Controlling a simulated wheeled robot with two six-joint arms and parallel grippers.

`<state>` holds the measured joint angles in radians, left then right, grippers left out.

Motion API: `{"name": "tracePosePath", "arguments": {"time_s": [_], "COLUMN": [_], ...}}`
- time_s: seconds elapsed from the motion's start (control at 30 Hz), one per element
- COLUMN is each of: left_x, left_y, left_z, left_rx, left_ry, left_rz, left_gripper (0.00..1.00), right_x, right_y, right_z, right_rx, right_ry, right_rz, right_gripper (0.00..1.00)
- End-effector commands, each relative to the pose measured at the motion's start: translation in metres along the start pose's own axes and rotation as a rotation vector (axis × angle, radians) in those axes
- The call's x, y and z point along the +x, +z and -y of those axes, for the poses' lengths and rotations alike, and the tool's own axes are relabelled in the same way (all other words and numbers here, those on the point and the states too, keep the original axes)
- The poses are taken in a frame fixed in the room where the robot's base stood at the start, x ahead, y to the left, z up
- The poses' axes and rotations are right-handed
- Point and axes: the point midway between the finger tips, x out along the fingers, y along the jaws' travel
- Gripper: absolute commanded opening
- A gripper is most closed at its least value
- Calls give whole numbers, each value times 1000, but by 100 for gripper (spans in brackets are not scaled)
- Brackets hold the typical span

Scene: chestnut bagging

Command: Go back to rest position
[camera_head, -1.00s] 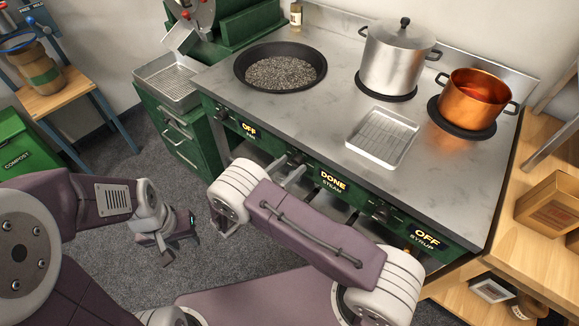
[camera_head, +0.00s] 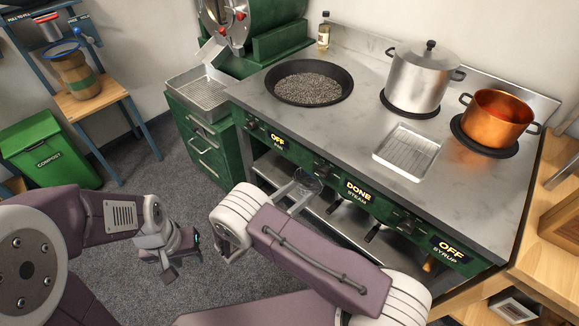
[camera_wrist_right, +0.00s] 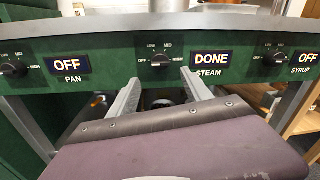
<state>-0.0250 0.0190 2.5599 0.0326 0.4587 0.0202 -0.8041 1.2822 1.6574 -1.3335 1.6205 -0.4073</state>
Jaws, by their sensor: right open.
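My right gripper (camera_head: 302,190) is in front of the green stove front, below the panel. It is open and nothing shows between its fingers. In the right wrist view its two fingers (camera_wrist_right: 160,92) point at the stove front, below the STEAM knob and the DONE label (camera_wrist_right: 211,60). My left gripper (camera_head: 181,254) hangs low over the grey carpet at the left, apart from the furniture. It is small and dark there, and I cannot tell whether its jaws are open. I see nothing held in it.
The stove counter (camera_head: 352,130) carries a pan of dark grains (camera_head: 308,88), a lidded steel pot (camera_head: 417,80), a copper pot (camera_head: 497,118) and a metal tray (camera_head: 407,152). A compost bin (camera_head: 45,150) and wooden stand (camera_head: 92,103) are at left. Carpet (camera_head: 130,200) between is clear.

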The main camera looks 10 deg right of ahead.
Motion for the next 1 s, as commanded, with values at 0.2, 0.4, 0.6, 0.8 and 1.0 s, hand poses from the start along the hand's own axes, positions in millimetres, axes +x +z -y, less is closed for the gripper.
{"name": "tracePosePath", "arguments": {"time_s": [0.2,0.4,0.6,0.8,1.0], "left_x": [0,0,0,0,-34], "left_y": [0,0,0,0,-3], "left_z": [0,0,0,0,-1], "left_rx": [0,0,0,0,0], "left_ry": [0,0,0,0,0], "left_rz": [0,0,0,0,2], "left_gripper": [36,36,36,36,36], "right_x": [5,33,-15,-43,-42], "right_y": [1,-16,-32,-15,38], "right_z": [6,105,173,172,172], "right_rx": [15,305,900,1470,1875], "right_ry": [-26,-446,-976,-1330,-1521], "right_rz": [-31,-486,-931,-1110,-1141], "right_gripper": [57,57,57,57,57]}}
